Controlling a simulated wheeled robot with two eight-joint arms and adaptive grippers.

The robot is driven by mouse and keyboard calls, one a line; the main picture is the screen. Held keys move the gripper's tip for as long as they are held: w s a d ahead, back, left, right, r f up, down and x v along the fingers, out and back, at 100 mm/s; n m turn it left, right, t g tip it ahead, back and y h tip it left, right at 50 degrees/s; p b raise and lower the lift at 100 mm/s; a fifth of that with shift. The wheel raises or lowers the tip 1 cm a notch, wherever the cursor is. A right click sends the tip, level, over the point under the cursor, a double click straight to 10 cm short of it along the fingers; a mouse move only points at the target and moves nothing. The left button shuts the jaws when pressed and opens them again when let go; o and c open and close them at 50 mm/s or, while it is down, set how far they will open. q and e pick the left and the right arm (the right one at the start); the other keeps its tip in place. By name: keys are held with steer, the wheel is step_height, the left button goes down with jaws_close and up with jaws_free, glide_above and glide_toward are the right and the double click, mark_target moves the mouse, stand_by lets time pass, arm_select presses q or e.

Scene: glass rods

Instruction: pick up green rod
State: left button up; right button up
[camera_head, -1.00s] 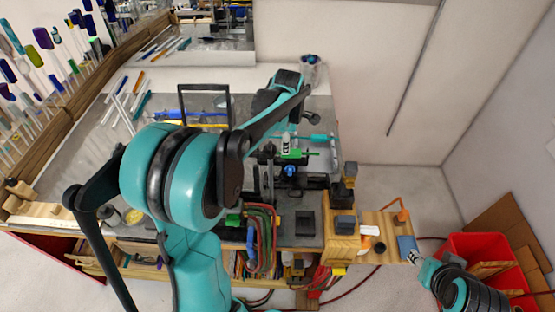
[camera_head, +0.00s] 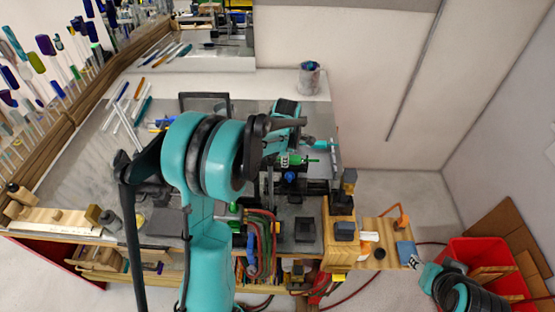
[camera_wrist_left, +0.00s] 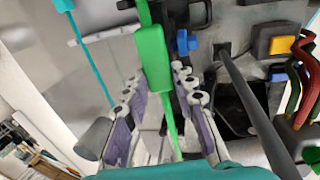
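The green rod (camera_head: 307,161) lies over the dark equipment at the right of the workbench. In the left wrist view the green rod (camera_wrist_left: 153,58) has a thick bright green section and a thin shaft running down between the finger pads. My left gripper (camera_head: 284,160) is at the rod's left part. In the wrist view my left gripper (camera_wrist_left: 160,90) is open, one finger on each side of the rod, with no clear grip on it. My right gripper (camera_head: 415,262) is at the lower right, near the wooden side shelf, too small to tell its state.
A teal rod (camera_head: 322,144) lies beside the green one; it also shows in the wrist view (camera_wrist_left: 88,55). A blue knob (camera_wrist_left: 186,42) is close to the right finger. Dark equipment and hoses (camera_head: 262,235) crowd the bench front. Several rods stand in the left rack.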

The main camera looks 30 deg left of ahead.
arm_select(q)
steer(key=shift+c, duration=1.3)
steer(key=shift+r, duration=0.1)
